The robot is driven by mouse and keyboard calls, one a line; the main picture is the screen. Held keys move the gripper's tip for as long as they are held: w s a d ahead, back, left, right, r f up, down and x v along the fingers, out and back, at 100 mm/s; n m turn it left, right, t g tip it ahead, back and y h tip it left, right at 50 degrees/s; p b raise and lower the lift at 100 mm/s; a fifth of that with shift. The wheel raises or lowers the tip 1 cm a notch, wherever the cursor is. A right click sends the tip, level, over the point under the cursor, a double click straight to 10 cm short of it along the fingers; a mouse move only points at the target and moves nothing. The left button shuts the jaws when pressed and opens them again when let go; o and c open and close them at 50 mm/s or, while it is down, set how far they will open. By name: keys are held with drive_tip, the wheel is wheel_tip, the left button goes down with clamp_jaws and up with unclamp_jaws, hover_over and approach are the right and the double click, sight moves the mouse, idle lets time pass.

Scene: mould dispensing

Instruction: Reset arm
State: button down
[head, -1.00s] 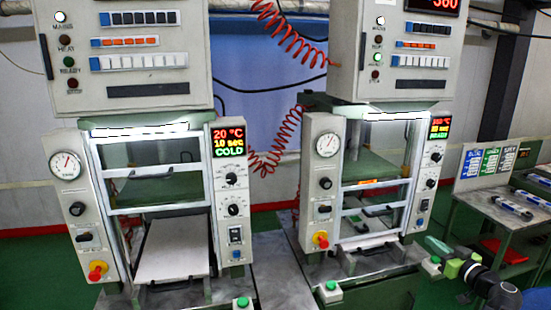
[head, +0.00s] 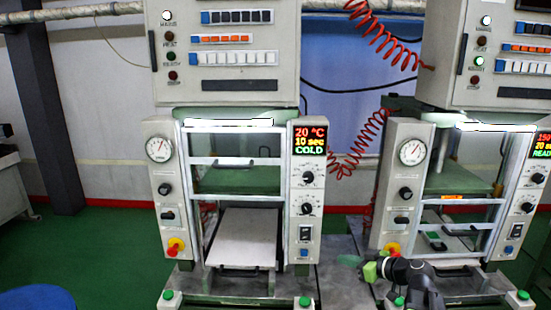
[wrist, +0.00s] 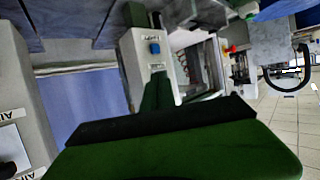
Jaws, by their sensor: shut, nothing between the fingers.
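My gripper (head: 357,266), with green fingers on a dark arm, is at the lower right of the head view. It is shut and empty. It points left, in front of the gap between the two presses, beside the red knob of the right press (head: 410,215). I cannot tell whether it touches anything. In the wrist view a large green finger (wrist: 180,150) fills the bottom, with a dark edge above it.
The left press (head: 160,210) reads 20 °C, 10 sec, COLD and has a pale plate (head: 243,235) low inside. The right press's display is cut off. Red coiled hoses (head: 360,140) hang between them. Green floor (head: 90,240) is open at left; a blue rounded object (head: 38,300) stands lower left.

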drive_tip(key=s+a+f+g+h, duration=0.1)
drive_tip(key=s+a+f+g, duration=0.35)
drive_tip(key=a, duration=0.45)
drive_tip(key=s+a+f+g+h, duration=0.2)
drive_tip(key=s+a+f+g, duration=0.15)
drive_tip(key=a+f, duration=0.4)
drive_tip(key=s+d+f+m+g+h, duration=0.2)
drive_tip(key=s+d+f+m+h, duration=0.1)
drive_tip(key=s+d+m+h, duration=0.2)
drive_tip(key=s+d+m, duration=0.2)
drive_tip(key=d+m, duration=0.1)
drive_tip(key=shift+d+h, duration=0.3)
drive_tip(key=shift+h, duration=0.1)
